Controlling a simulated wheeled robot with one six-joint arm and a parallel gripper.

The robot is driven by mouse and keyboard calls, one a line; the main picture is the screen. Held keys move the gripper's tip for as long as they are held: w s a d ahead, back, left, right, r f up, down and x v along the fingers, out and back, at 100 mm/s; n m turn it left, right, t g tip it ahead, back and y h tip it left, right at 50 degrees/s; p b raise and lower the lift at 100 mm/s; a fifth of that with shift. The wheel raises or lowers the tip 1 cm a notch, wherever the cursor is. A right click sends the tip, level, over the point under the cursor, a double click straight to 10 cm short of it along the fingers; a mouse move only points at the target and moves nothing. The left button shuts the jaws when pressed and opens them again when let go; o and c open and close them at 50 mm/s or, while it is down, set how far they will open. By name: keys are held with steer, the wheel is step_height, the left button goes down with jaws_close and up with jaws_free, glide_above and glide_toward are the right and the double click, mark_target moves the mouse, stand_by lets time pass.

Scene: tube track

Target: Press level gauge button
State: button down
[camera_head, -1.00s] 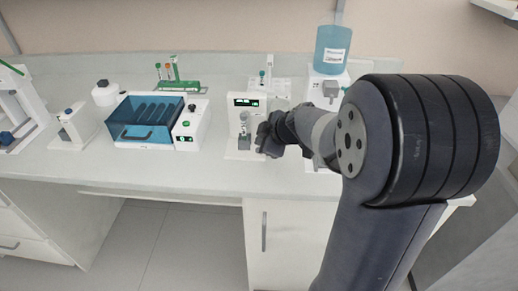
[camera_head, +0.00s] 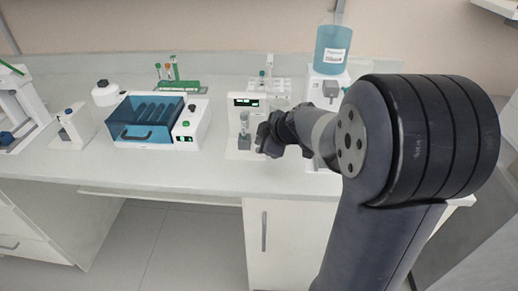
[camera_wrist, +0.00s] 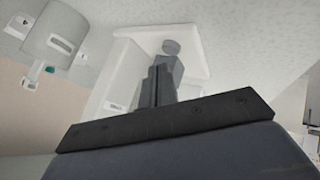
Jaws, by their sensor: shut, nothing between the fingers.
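The likely level gauge (camera_head: 247,99) is a white upright device with a dark, green-lit display in the head view. A small clear vessel and a grey block (camera_head: 244,142) stand at its front. Which part is the button I cannot tell. My gripper (camera_head: 262,143) is shut and empty, just right of the grey block and in front of the device's lower right side. Whether it touches the device is unclear. In the wrist view, my shut fingers (camera_wrist: 160,85) point towards a white device with a flat plate (camera_wrist: 185,28). A round grey part (camera_wrist: 171,47) shows by the fingertips.
A blue-lidded box (camera_head: 146,119) with a white control unit sits to the left. A green tube rack (camera_head: 180,86) is behind it. A blue bottle (camera_head: 332,48) on a white device stands to the right, close to my arm. The bench front is clear.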

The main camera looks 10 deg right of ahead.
steer(key=shift+f+b, duration=0.2)
steer(key=shift+b, duration=0.15)
steer(key=shift+f+b, duration=0.25)
steer(key=shift+b, duration=0.35)
steer(key=shift+f+b, duration=0.45)
steer(key=shift+b, duration=0.3)
stand_by(0.5)
steer(key=shift+r, duration=0.15)
steer(key=shift+r+p, duration=0.3)
steer(key=shift+r, duration=0.45)
steer(key=shift+r+p, duration=1.2)
steer(key=shift+r, duration=1.35)
steer(key=shift+f, duration=0.15)
